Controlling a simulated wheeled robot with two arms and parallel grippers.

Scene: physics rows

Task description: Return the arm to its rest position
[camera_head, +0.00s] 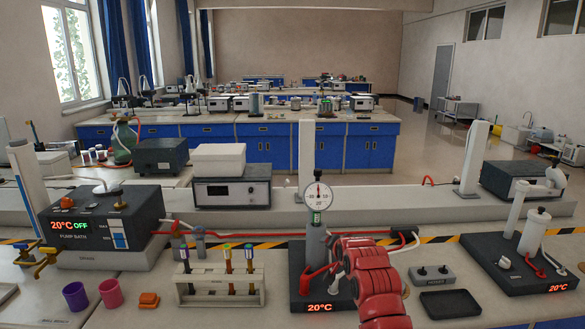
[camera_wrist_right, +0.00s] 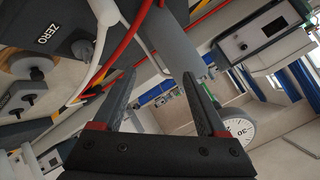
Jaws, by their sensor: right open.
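My right arm (camera_head: 372,281) shows in the head view as red links rising from the bottom edge, over the bench beside the dial gauge stand. Its gripper is hidden behind the links there. In the right wrist view my right gripper (camera_wrist_right: 158,74) is open, its two dark fingers spread. A grey cylinder (camera_wrist_right: 176,48) and hoses lie beyond the fingertips; I cannot tell how far. Nothing is clearly held. My left gripper is not in view.
The dial gauge (camera_head: 318,193) stands close to the arm's left; its dial also shows in the wrist view (camera_wrist_right: 240,128). A tube rack (camera_head: 220,286) is further left. A small grey box (camera_head: 432,275) and a black tray (camera_head: 450,304) lie right of the arm. Red hoses cross nearby.

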